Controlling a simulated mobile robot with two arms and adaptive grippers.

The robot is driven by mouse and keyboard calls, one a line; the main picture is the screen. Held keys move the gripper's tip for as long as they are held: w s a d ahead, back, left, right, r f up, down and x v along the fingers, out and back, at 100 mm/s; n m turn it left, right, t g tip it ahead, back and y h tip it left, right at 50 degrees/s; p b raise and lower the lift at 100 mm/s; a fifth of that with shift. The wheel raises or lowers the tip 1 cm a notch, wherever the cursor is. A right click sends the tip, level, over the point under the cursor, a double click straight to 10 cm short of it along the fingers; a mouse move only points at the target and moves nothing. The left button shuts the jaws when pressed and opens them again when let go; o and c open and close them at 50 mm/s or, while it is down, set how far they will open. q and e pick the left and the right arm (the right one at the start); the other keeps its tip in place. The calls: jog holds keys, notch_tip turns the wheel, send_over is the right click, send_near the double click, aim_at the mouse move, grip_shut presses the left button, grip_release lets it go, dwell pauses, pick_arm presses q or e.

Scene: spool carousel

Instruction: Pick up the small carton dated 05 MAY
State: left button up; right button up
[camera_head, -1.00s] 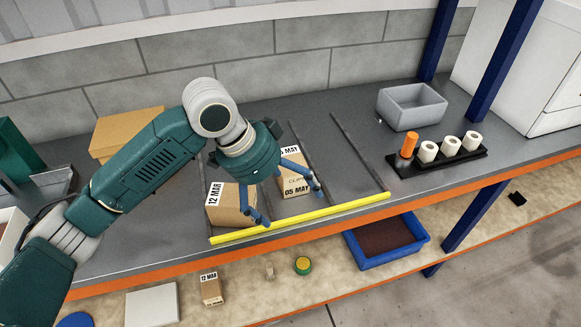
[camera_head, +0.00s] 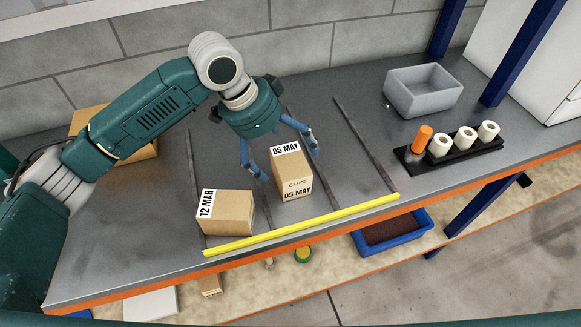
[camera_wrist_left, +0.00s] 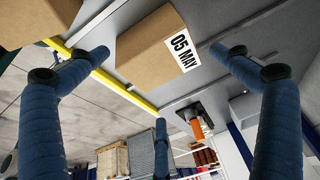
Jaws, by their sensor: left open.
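In the left wrist view the carton (camera_wrist_left: 150,50) shows large between the blue fingers. My left gripper (camera_head: 289,164) is open, its fingers spread to either side of the carton's back part in the head view. I see no clear contact, and its exact height over the shelf is hard to tell. My right gripper is not in view.
A carton marked 12 MAR (camera_head: 232,213) stands close on the left. A yellow strip (camera_head: 300,224) runs along the front, and thin dark dividers (camera_head: 364,145) cross the shelf. A grey bin (camera_head: 423,97) and a black holder with white rolls (camera_head: 455,146) stand right.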

aim_at(289, 161)
pick_arm(q)
jog(key=shift+w+d+f, duration=0.1)
jog(key=shift+f, duration=0.2)
jog(key=shift+w+d+f+p, duration=0.1)
jog(key=shift+f+p, duration=0.2)
jog(key=shift+f, duration=0.05)
jog(key=p+x, duration=0.1)
jog(key=x, duration=0.2)
jog(key=shift+f, duration=0.65)
jog(key=shift+d+f, duration=0.1)
jog(key=shift+c, duration=0.3)
jog(key=c, duration=1.3)
jog(key=shift+c, duration=1.3)
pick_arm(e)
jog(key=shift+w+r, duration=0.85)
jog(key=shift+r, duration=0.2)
